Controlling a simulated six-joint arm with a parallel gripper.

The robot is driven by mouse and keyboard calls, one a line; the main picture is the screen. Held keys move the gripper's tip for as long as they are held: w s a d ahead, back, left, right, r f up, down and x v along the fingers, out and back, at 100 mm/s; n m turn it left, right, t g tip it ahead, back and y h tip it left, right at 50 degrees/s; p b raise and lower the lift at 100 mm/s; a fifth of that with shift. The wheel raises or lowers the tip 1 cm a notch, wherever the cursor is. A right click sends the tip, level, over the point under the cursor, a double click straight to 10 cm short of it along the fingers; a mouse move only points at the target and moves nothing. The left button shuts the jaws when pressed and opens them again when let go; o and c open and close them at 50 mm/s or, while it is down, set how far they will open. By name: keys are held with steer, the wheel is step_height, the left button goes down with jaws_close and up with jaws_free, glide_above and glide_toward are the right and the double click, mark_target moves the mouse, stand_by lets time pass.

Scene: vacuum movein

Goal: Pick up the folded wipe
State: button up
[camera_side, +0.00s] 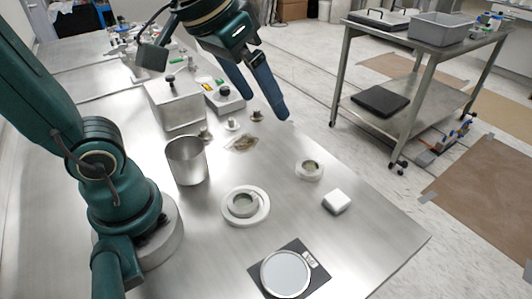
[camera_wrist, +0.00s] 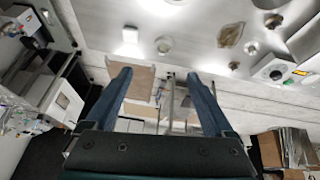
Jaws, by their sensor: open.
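The folded wipe (camera_side: 336,201) is a small white, thick square pad lying flat on the steel table, toward the right edge in the side view. In the wrist view it seems to be the bright white patch (camera_wrist: 128,42) beyond the left fingertip. My gripper (camera_side: 267,106) is open and empty, with two blue fingers spread apart. It is raised above the table's far right edge, well away from the wipe. In the wrist view the gripper (camera_wrist: 158,75) has nothing between its fingers but background.
A metal beaker (camera_side: 186,160), steel box (camera_side: 174,105) and brown patch (camera_side: 241,143) lie leftward. The steel table (camera_side: 385,240) is bare right of the wipe.

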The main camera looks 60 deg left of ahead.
steer(key=w+d+f+g, duration=0.1)
steer(key=w+d, duration=0.2)
steer(key=w, duration=0.3)
steer(key=g, duration=0.3)
glide_above(336, 199)
steer(key=shift+m, duration=0.4)
steer(key=f, duration=0.7)
steer(key=w+f, duration=0.1)
steer(key=f, duration=0.3)
steer(key=shift+a+f, duration=0.15)
steer(key=shift+a, duration=0.2)
steer(key=shift+g, duration=0.6)
steer(key=f, duration=0.5)
steer(key=s+f, duration=0.1)
steer(key=f, duration=0.2)
steer(key=shift+d+f, duration=0.1)
steer(key=shift+d, duration=0.25)
jaws_close()
